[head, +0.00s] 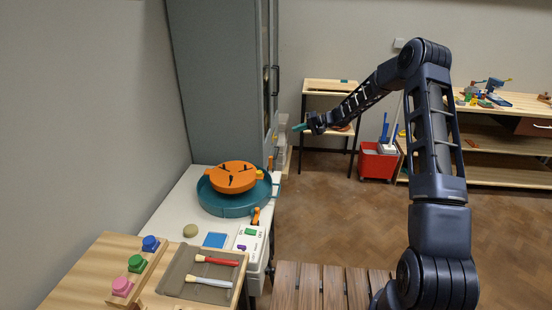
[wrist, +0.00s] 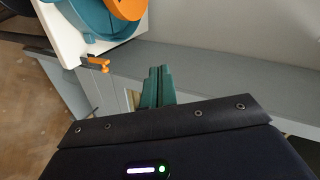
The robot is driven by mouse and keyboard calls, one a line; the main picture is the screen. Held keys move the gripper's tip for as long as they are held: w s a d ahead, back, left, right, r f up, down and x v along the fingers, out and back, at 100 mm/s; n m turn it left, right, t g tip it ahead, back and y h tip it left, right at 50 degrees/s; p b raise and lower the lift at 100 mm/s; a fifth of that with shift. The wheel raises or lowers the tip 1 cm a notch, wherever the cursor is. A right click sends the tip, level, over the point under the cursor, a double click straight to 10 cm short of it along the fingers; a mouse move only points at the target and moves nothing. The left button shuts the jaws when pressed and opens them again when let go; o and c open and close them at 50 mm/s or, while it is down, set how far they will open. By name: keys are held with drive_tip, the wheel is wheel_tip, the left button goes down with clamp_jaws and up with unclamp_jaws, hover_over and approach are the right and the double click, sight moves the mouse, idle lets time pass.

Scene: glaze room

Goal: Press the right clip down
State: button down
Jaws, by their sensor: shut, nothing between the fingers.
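A teal round basin (head: 228,208) with an orange disc (head: 232,176) in it stands on a white table. One orange clip (head: 256,214) sits at the table's right edge near the basin. Another small orange piece (head: 270,163) shows farther back; I cannot tell whether it is the second clip. In the wrist view an orange clip (wrist: 97,63) sticks out from the white edge, left of my gripper. My gripper (head: 298,127) is in the air right of the cabinet, apart from the clips. Its teal fingers (wrist: 158,70) are shut and empty.
A tall grey cabinet (head: 215,80) stands behind the basin. The white table (head: 165,220) also bears a blue square (head: 215,240) and a round sponge-like piece (head: 190,230). Brushes lie on a tray (head: 176,283) in front. A red bucket (head: 377,163) stands at the back; the floor between is open.

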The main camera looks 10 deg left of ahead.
sight(271, 162)
drive_tip(key=w+a+f+m+t+y, duration=0.1)
drive_tip(key=w+f, duration=0.3)
drive_tip(key=f, duration=0.4)
drive_tip(key=w+a+f+m+t+y, duration=0.1)
drive_tip(key=w+f+m+t, duration=0.2)
drive_tip(key=w+f, duration=0.2)
drive_tip(key=w+a+f+m+t+y, duration=0.1)
drive_tip(key=w+f, duration=0.3)
drive_tip(key=f, duration=0.7)
drive_tip(key=shift+w+f+m+t+y, duration=0.15)
drive_tip(key=shift+f+m+t+y, duration=0.2)
drive_tip(key=shift+t, duration=0.35)
drive_tip(key=shift+a+r, duration=0.15)
drive_tip(key=shift+a, duration=0.05)
drive_tip(key=f+x, duration=0.1)
drive_tip(key=x, duration=0.9)
drive_tip(key=shift+s+r, duration=0.2)
drive_tip(key=shift+s, duration=1.75)
